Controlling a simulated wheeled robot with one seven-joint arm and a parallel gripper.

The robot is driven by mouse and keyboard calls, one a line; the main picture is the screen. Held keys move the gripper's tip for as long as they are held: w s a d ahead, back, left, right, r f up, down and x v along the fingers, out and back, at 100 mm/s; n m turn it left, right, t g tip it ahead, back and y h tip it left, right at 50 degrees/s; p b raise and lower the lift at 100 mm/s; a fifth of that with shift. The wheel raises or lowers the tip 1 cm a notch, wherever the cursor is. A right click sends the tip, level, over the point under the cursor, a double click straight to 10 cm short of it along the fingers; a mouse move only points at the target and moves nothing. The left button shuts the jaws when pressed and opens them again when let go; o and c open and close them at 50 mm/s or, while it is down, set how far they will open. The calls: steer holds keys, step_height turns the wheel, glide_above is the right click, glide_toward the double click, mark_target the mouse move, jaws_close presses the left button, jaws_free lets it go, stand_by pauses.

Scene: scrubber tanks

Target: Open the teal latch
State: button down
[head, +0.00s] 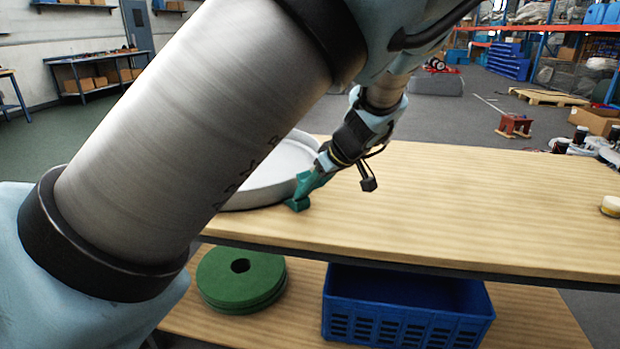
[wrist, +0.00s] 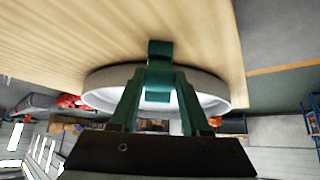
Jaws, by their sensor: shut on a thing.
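The teal latch (head: 298,204) is at the near rim of a round white-grey tank or lid (head: 268,180) on the wooden table. In the wrist view the latch (wrist: 159,50) shows as a small teal block at the rim, with a teal piece reaching back between my fingers. My gripper (head: 305,188) has green fingers, tilted down to the latch. In the wrist view my gripper (wrist: 159,88) has a finger on each side of the teal piece and is shut on it. My arm hides much of the tank in the head view.
The wooden tabletop (head: 450,205) is clear to the right, apart from a small cream round item (head: 611,205) at its right edge. A blue crate (head: 405,305) and stacked green discs (head: 240,280) sit on the lower shelf.

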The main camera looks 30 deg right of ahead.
steer(key=shift+s+f, duration=0.75)
steer(key=shift+f, duration=0.1)
steer(key=shift+s+f, duration=0.1)
steer(key=shift+f, duration=0.1)
steer(key=c, duration=0.7)
jaws_free()
steer(key=shift+c, duration=0.2)
steer(key=o, duration=0.4)
steer(key=shift+d+r, duration=0.1)
steer(key=shift+r, duration=0.05)
steer(key=shift+w, duration=0.2)
steer(key=shift+r, duration=0.15)
steer(key=shift+s+r, duration=0.25)
steer(key=v, duration=1)
steer(key=shift+b, duration=0.3)
